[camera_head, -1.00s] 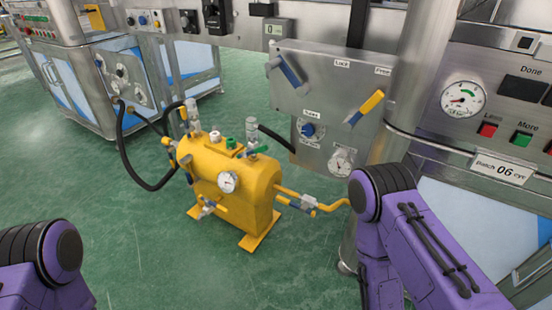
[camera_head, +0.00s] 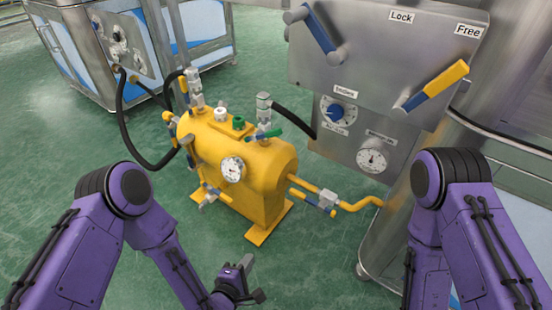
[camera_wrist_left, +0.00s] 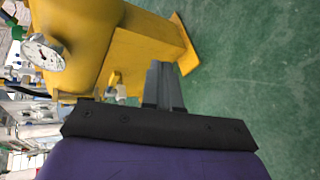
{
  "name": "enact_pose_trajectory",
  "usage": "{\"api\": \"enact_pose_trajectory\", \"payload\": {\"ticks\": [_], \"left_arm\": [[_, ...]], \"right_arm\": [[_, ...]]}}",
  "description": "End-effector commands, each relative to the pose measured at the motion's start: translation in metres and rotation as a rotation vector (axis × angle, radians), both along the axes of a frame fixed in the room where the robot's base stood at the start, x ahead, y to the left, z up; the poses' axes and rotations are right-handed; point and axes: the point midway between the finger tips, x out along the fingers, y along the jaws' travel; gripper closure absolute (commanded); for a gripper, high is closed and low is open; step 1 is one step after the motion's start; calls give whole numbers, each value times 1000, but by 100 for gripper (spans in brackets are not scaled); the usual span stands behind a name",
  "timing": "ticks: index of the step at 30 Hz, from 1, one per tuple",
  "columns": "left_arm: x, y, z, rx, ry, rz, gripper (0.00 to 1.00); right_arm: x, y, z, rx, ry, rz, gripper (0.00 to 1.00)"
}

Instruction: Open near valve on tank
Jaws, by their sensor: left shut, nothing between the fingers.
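The yellow tank (camera_head: 240,165) stands on the green floor in the head view. A small valve with a blue handle (camera_head: 210,195) sits low on its front face. Another valve with a blue handle (camera_head: 322,202) is on the yellow pipe at the tank's right. My left gripper (camera_head: 247,264) is shut and empty, in front of and below the tank in the picture, apart from the valves. In the left wrist view, the shut fingers (camera_wrist_left: 163,82) point toward the yellow tank (camera_wrist_left: 140,45), beside a partly hidden metal fitting (camera_wrist_left: 115,88). My right gripper is out of view.
A steel panel (camera_head: 380,50) with blue and yellow levers stands behind the tank at the right. A black hose (camera_head: 128,140) loops at the tank's left. A steel post (camera_head: 390,225) rises at the right. The green floor (camera_head: 60,150) is clear at the left.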

Motion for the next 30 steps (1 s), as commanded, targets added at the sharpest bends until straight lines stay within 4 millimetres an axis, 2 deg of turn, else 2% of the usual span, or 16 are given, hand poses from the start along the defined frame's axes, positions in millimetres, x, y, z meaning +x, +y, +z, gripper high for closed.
{"api": "enact_pose_trajectory", "payload": {"ticks": [1,3,6,9,10,12,14,17,28,30], "left_arm": [[31,-39,3,-370,-95,75,100],[63,-76,46,-917,-176,126,100],[90,-95,98,-1569,-201,95,100],[104,-94,128,-1988,-174,16,100],[106,-93,134,-2069,-162,-6,100],[110,-92,144,-2184,-143,-43,100],[114,-92,150,-2221,-135,-58,100],[125,-93,160,-2224,-136,-64,100],[189,-100,203,-2220,-134,-58,100],[196,-94,213,-2220,-135,-56,100]], "right_arm": [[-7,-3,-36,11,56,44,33],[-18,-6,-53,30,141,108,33],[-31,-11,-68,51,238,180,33],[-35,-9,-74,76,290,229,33],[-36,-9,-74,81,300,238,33],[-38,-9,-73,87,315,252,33],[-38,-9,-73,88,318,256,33],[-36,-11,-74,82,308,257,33],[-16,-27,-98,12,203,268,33],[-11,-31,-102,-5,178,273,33]]}}
